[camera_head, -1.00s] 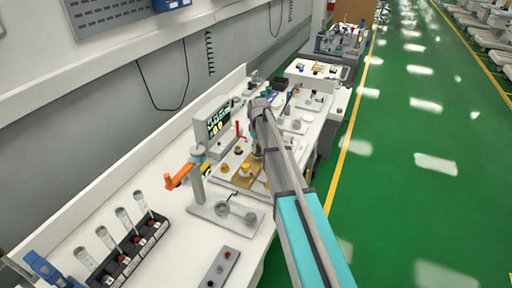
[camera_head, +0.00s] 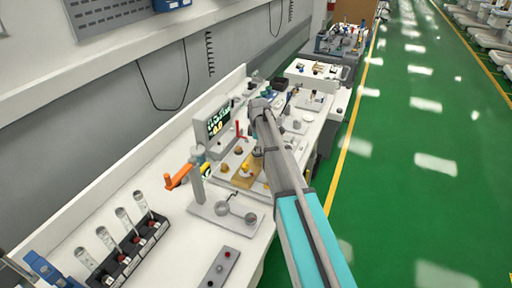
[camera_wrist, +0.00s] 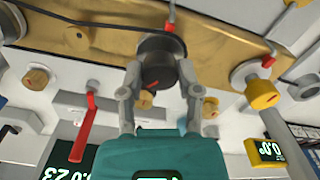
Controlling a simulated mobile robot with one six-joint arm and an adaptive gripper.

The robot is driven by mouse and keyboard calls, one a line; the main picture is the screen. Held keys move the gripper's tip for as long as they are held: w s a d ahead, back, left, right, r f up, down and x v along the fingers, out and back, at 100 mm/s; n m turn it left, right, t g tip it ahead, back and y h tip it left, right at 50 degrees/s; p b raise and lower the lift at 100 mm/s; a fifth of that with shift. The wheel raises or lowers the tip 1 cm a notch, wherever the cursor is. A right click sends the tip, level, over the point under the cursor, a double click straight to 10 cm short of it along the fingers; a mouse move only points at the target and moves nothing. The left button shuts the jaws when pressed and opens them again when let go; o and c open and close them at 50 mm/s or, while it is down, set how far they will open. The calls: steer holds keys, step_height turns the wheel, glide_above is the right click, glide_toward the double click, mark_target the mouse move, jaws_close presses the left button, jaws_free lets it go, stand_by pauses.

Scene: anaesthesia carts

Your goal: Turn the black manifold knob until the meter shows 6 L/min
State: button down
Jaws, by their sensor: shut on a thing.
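The black manifold knob (camera_wrist: 160,62) shows in the wrist view, on a brass-coloured manifold (camera_wrist: 100,38). It has a small red mark near its lower edge. My gripper (camera_wrist: 160,78) has one finger on each side of the knob and is shut on it. A yellow meter (camera_wrist: 268,151) at the lower right has a lit green readout that looks like 0.0. Part of a dark display (camera_wrist: 68,160) with green digits shows at the lower left. In the head view a grey-framed screen (camera_head: 218,121) has green and yellow figures too small to read. My arm hides the knob there.
In the wrist view a red lever (camera_wrist: 83,130) hangs left of the knob, and a yellow knob (camera_wrist: 262,92) is at the right.

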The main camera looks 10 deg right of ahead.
steer(key=shift+w, duration=0.2)
steer(key=shift+c, duration=1.5)
jaws_free()
steer(key=shift+s, duration=0.1)
